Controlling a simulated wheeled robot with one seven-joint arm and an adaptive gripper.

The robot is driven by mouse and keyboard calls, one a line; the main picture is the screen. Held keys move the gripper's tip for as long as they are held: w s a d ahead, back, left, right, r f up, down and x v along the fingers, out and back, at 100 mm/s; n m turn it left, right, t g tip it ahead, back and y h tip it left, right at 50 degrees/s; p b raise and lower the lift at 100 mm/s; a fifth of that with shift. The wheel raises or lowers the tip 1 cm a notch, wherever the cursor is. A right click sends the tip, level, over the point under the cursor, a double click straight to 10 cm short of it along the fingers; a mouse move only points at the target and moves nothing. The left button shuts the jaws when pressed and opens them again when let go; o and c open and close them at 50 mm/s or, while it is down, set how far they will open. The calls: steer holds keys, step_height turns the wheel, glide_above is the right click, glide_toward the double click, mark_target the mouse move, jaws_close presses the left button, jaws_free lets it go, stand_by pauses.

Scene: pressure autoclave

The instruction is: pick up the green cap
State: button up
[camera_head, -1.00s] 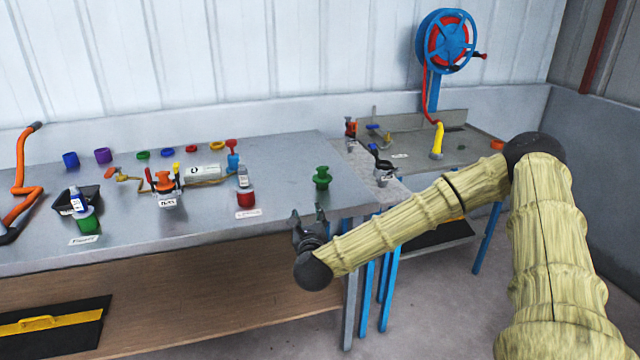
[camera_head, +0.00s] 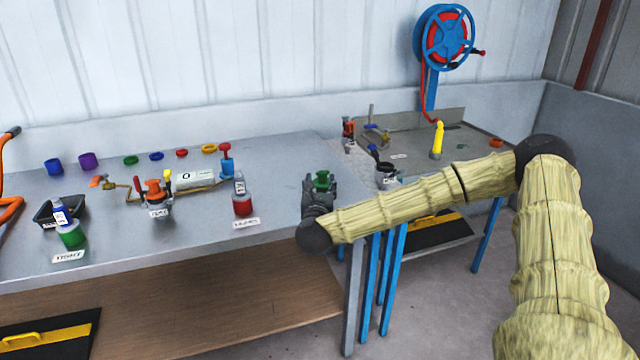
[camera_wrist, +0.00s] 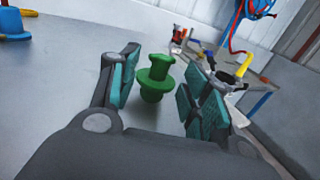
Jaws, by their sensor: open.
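The green cap (camera_head: 322,180) stands upright near the right end of the metal bench. It has a wide flange and a narrower knob on top. My gripper (camera_head: 320,188) is at the bench's front right, at the cap, and hides the cap's lower part in the head view. In the wrist view the green cap (camera_wrist: 155,78) sits between the two open fingers (camera_wrist: 158,88), slightly beyond their middle. There is a visible gap between the cap and each finger pad.
A red jar (camera_head: 243,206) and a blue part with a red top (camera_head: 226,165) stand left of my gripper. A valve assembly (camera_head: 156,195) is further left. Several coloured rings lie along the back. A second table (camera_head: 470,140) with a yellow nozzle (camera_head: 437,138) adjoins on the right.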

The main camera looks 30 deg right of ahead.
mark_target(322, 174)
steer(key=shift+x, duration=1.2)
steer(key=shift+p+x, duration=0.85)
steer(key=shift+x, duration=1.7)
steer(key=shift+s+d, duration=0.15)
steer(key=shift+d, duration=0.05)
steer(key=shift+r, duration=0.1)
jaws_close()
